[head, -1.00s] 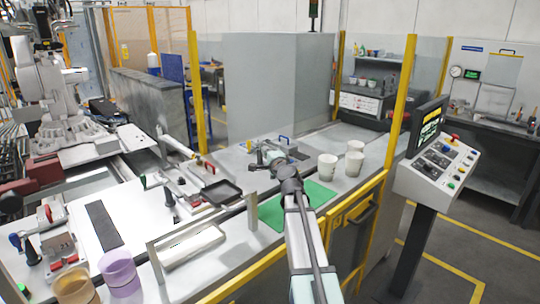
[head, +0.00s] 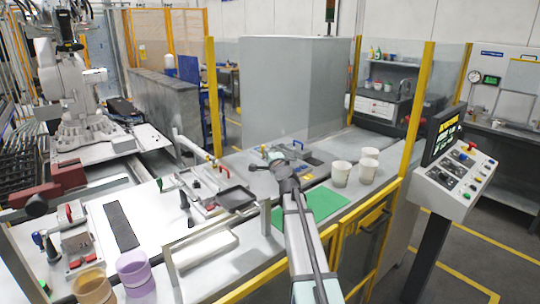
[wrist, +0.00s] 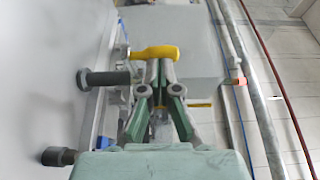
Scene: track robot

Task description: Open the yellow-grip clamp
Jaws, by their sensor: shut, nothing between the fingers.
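The yellow grip (wrist: 155,52) of the clamp shows in the wrist view, lying sideways just beyond my fingertips. My gripper (wrist: 163,66) is shut and empty, with its tips close to the grip; I cannot tell whether they touch it. Metal clamp parts (wrist: 117,75) show to the left, by the pale bench surface. In the head view my gripper (head: 258,166) is over the far part of the bench, beyond the green mat. The clamp there is small and partly hidden by my arm, so its lever position is unclear.
Black knobs (wrist: 107,78) stick out left of my fingers in the wrist view. White cups (head: 341,173) stand right of my arm near the green mat (head: 322,202). A yellow-posted fence (head: 417,110) edges the bench.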

